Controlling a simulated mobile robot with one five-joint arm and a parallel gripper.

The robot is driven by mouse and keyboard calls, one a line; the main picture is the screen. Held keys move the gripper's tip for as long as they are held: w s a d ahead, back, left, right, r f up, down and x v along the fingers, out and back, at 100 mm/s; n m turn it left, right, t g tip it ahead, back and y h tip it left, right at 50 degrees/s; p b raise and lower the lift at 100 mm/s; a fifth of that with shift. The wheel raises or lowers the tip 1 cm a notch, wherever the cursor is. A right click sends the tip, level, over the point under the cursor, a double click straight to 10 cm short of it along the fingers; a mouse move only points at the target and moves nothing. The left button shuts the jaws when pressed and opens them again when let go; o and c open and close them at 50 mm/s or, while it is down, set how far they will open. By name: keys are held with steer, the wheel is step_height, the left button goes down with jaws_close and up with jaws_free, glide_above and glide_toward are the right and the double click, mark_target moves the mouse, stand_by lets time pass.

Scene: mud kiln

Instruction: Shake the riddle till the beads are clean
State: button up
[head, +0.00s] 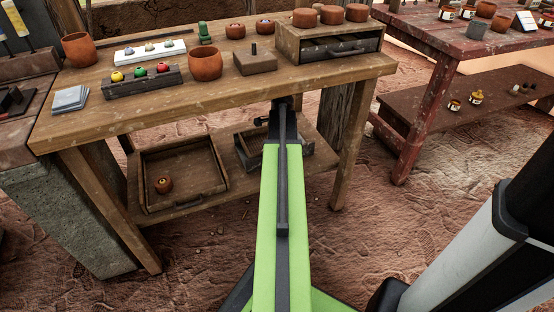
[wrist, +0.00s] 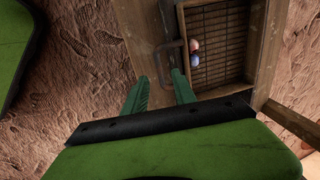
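The riddle is a wooden frame (wrist: 259,40) with a dark wire mesh floor, on the lower shelf of the workbench. In the head view its right part (head: 305,160) shows beside my arm. A few small beads lie on the mesh against its left side, one pinkish (wrist: 195,45) and one bluish (wrist: 195,60). A dark bar handle (wrist: 158,65) sticks out from the riddle's near side. My gripper (wrist: 160,78) has its two green fingers apart, with the handle just beyond or between the tips; contact is unclear. The head view hides the fingers behind my arm.
A wooden tray (head: 207,188) with a small brown pot (head: 163,185) stands left of the riddle on the shelf. The bench top (head: 235,95) above holds pots, bead racks and a drawer box (head: 345,50). Bench legs flank the shelf. The floor in front is open.

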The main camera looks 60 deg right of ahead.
steer(key=f+b, duration=0.1)
steer(key=f, duration=0.1)
steer(key=f+b, duration=0.1)
steer(key=f, duration=0.1)
steer(key=shift+w+d+f+b, duration=0.1)
steer(key=shift+w+d+b, duration=0.15)
steer(key=shift+b, duration=0.1)
steer(key=shift+c, duration=0.2)
jaws_close()
steer(key=shift+a, duration=0.1)
stand_by(0.7)
